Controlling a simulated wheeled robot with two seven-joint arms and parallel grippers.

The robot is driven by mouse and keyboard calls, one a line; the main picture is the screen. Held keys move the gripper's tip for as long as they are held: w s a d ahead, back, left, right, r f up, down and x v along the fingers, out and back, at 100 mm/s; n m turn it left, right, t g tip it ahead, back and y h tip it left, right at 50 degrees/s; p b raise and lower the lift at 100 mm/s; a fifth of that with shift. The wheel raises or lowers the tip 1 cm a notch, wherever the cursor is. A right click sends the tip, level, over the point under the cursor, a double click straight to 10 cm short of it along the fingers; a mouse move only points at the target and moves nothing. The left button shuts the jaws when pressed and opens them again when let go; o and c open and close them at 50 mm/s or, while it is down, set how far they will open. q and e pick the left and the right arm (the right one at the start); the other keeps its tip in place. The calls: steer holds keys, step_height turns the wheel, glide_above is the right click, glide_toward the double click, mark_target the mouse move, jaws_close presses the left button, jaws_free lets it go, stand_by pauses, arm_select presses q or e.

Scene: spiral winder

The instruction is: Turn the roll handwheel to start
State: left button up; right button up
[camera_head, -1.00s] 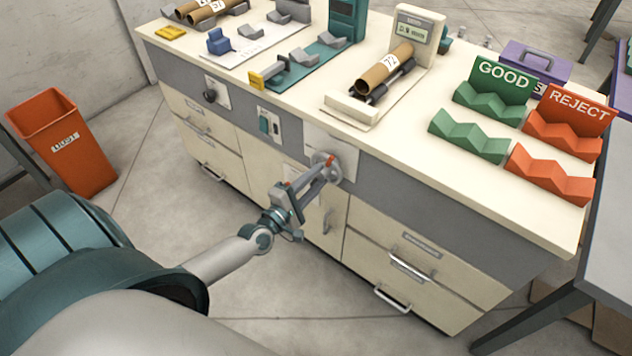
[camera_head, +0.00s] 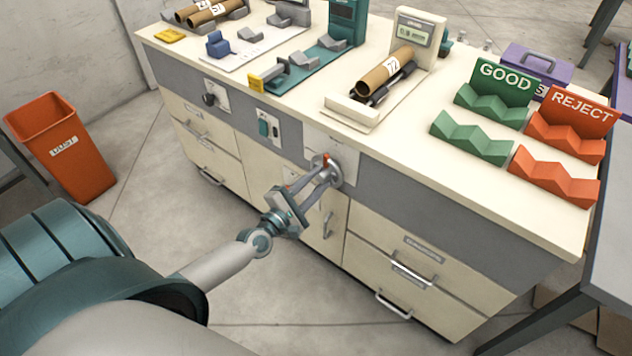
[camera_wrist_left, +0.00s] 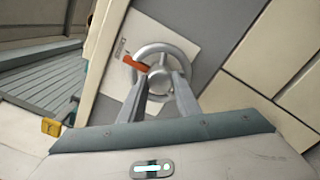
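The roll handwheel (camera_head: 334,177) is a grey ring on the bench's front panel, below the roll stand. Its red-orange knob (camera_wrist_left: 136,63) shows at the wheel's upper left in the left wrist view. My left gripper (camera_head: 325,169) is at the wheel, its two fingers apart and reaching to its face. In the left wrist view the fingertips (camera_wrist_left: 168,73) overlap the middle of the wheel, with the knob just left of the left finger. I cannot tell whether the fingers touch the knob or spokes. My right gripper is not in view.
A cardboard roll (camera_head: 386,73) lies on the stand above the wheel. A green switch box (camera_head: 267,127) and a black knob (camera_head: 209,99) are left on the panel. Drawer handles (camera_head: 412,275) stick out below. An orange bin (camera_head: 62,145) stands at left.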

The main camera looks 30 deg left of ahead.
arm_select(q)
steer(key=o, duration=0.4)
steer(key=shift+s, duration=0.1)
steer(key=shift+s+f, duration=0.1)
steer(key=shift+s, duration=0.45)
steer(key=s+a+b, duration=0.1)
steer(key=s+b, duration=0.2)
steer(key=s, duration=1.3)
steer(key=shift+a, duration=0.2)
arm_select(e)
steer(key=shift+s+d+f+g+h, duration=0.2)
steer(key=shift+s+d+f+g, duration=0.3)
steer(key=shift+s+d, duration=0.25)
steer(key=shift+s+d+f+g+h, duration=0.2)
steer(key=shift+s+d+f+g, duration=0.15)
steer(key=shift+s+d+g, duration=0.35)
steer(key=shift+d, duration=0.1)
